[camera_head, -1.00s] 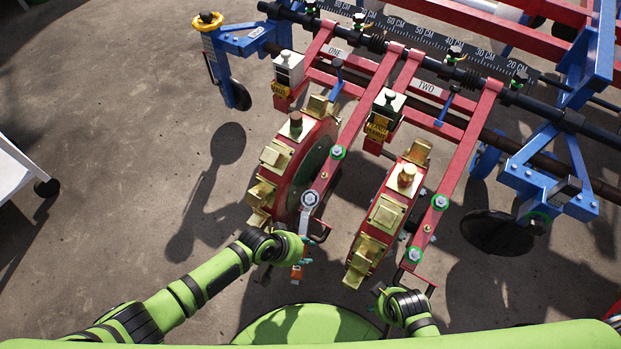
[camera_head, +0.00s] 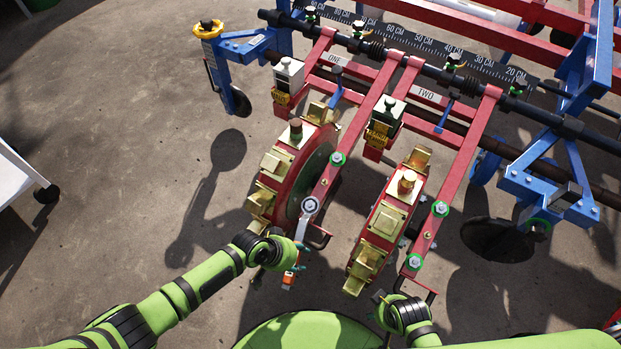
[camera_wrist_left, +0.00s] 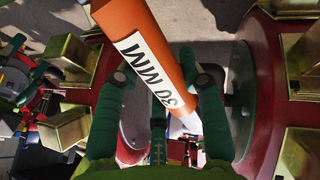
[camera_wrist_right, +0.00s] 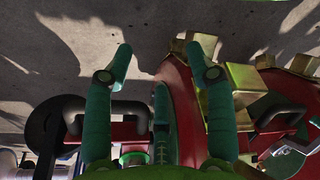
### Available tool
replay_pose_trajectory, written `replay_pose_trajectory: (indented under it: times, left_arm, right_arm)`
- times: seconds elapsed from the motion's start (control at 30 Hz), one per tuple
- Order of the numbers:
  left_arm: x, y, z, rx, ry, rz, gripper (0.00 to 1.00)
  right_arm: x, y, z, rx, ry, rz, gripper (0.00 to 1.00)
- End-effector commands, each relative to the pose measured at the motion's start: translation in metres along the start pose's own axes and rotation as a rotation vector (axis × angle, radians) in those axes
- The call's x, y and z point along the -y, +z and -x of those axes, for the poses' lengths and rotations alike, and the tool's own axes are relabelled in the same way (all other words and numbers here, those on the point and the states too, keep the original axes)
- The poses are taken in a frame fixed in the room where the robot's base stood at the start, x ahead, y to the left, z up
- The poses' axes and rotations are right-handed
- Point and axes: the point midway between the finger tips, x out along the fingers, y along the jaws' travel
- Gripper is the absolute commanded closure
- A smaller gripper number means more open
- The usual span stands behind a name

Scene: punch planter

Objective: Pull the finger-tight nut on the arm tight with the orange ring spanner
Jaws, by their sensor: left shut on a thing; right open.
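The orange ring spanner (camera_head: 288,281) is at the first planter unit, its grey ring around the nut (camera_head: 310,205) low on the red arm (camera_head: 325,181). Whether the ring is fully seated cannot be told. My left gripper (camera_head: 300,257) is shut on the spanner's handle, below the nut. In the left wrist view the orange handle (camera_wrist_left: 150,45), labelled 30 MM, lies between the fingers (camera_wrist_left: 165,78). My right gripper (camera_head: 384,301) is open and empty, near the lower end of the second unit's arm. Its spread fingers (camera_wrist_right: 158,62) show in the right wrist view.
Red punch wheels with brass cups (camera_head: 280,165) (camera_head: 385,220) stand close beside both arms. A blue frame (camera_head: 555,180) stands at right. Open concrete floor (camera_head: 120,150) lies to the left.

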Motion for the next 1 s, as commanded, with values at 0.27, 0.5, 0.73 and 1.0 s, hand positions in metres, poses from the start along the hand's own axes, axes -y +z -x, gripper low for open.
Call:
replay_pose_trajectory:
  times: [0.27,0.5,0.73,1.0]
  left_arm:
    - [-0.004,-0.002,0.000,-0.011,0.002,0.026,1.00]
    - [-0.005,-0.003,0.002,-0.011,0.002,0.025,1.00]
    - [-0.009,-0.003,0.014,-0.011,0.002,0.026,1.00]
    - [-0.012,-0.003,0.027,-0.011,0.002,0.026,1.00]
  right_arm:
    - [0.000,-0.001,0.005,0.000,0.000,0.000,0.44]
    - [0.000,-0.002,0.008,0.000,0.000,0.000,0.44]
    - [-0.001,-0.005,0.022,0.000,0.000,0.000,0.44]
    - [-0.001,-0.008,0.037,0.000,0.000,0.000,0.44]
